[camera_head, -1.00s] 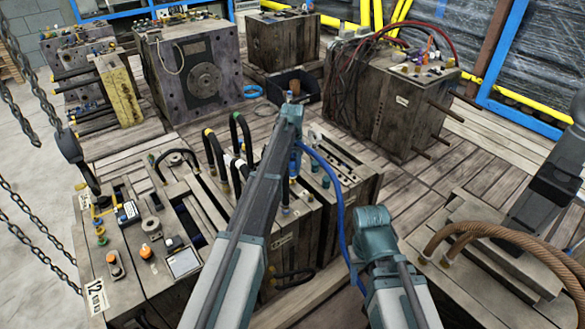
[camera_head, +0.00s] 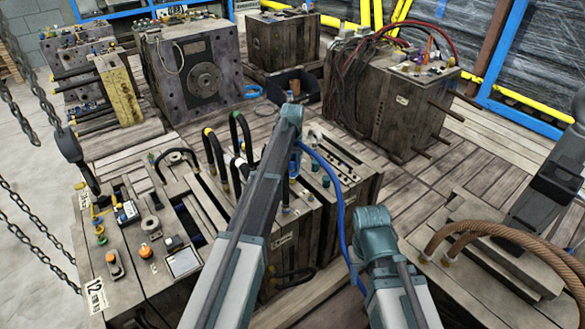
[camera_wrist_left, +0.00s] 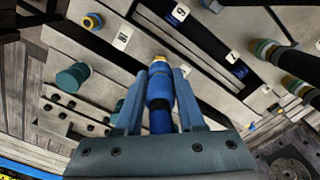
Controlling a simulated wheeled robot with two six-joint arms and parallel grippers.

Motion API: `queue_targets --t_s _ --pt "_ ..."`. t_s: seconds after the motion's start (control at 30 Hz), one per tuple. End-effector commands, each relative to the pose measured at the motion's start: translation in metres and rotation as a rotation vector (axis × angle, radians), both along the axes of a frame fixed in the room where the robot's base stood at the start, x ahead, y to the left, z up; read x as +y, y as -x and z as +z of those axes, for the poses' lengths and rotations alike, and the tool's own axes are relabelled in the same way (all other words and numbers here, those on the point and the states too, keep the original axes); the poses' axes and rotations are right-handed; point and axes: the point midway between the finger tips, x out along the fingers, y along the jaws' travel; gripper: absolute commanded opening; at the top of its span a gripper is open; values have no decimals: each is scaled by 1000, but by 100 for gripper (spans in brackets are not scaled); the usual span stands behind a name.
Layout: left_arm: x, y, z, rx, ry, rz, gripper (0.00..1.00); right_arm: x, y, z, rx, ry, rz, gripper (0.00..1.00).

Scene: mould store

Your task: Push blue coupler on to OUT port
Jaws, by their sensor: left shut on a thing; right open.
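My left gripper (camera_wrist_left: 158,88) is shut on the blue coupler (camera_wrist_left: 160,88) in the left wrist view, one finger on each side of it. A dark blue hose end shows below the coupler. A small brass-coloured tip shows at the coupler's far end, close to the block's top; I cannot tell whether it is seated on a port. My right gripper is out of sight.
A blue hose (camera_head: 340,210) loops from the left gripper towards the front. Black hoses (camera_head: 215,160) stand up just left of the gripper. Teal fittings (camera_wrist_left: 72,77) stand on the block nearby. Bare planks lie between.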

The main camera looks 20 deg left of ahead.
Motion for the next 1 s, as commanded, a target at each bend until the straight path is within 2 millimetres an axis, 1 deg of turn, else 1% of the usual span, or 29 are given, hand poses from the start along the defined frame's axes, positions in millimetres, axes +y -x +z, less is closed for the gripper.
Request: queue_targets --t_s 0.33,1.0 --pt "0 0 -1 0 0 0 0 0 0 -1 0 0 0 50" --pt "0 0 -14 0 0 0 0 0 0 -14 0 0 0 50"
